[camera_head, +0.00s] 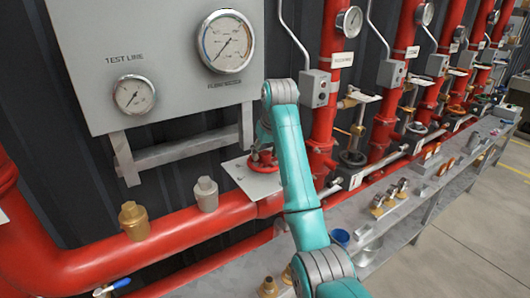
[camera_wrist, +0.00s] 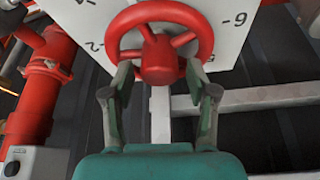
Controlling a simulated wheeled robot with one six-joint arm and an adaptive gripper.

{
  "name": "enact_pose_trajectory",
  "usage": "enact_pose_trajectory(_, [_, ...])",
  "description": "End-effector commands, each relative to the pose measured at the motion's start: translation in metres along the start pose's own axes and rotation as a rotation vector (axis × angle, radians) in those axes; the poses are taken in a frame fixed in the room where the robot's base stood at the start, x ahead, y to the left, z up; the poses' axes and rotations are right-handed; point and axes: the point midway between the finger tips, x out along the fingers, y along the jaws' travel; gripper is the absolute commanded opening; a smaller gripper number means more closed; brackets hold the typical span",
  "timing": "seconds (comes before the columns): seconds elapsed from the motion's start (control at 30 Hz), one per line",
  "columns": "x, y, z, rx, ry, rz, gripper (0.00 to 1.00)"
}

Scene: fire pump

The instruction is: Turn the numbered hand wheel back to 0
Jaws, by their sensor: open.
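The red hand wheel (camera_wrist: 190,20) has a round hub and spokes. It sits in front of a white plate (camera_wrist: 245,40) with dark numbers. In the wrist view I make out a 2 at left, part of a figure at upper left, and a mark like 6 at right; no 0 is readable. My gripper (camera_wrist: 159,68) is open, its two fingers apart on either side of the wheel's lower part, tips close to the rim. Whether they touch it I cannot tell.
A grey panel (camera_head: 170,50) with two gauges hangs above left. A thick red pipe (camera_head: 190,232) with brass (camera_head: 134,220) and grey (camera_head: 206,194) fittings runs below. Red risers (camera_head: 340,60) stand to the right. A grey shelf (camera_head: 395,215) holds several small parts.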

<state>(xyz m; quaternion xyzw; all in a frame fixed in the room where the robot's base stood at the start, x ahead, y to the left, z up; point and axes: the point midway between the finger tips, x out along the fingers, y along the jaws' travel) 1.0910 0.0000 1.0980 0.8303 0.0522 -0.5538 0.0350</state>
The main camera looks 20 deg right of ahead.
Motion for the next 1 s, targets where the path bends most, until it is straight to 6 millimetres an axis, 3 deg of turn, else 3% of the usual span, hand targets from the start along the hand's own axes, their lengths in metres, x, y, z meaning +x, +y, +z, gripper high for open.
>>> enact_pose_trajectory(0.27, [-0.0003, 0.0012, -0.0002, -0.136, 0.0, -0.056, 0.58])
enact_pose_trajectory(0.8, [0.0001, 0.0034, -0.0013, -0.702, 0.0, -0.293, 0.58])
enact_pose_trajectory(1.0, [0.0008, 0.0033, -0.0009, -0.744, 0.001, -0.309, 0.58])
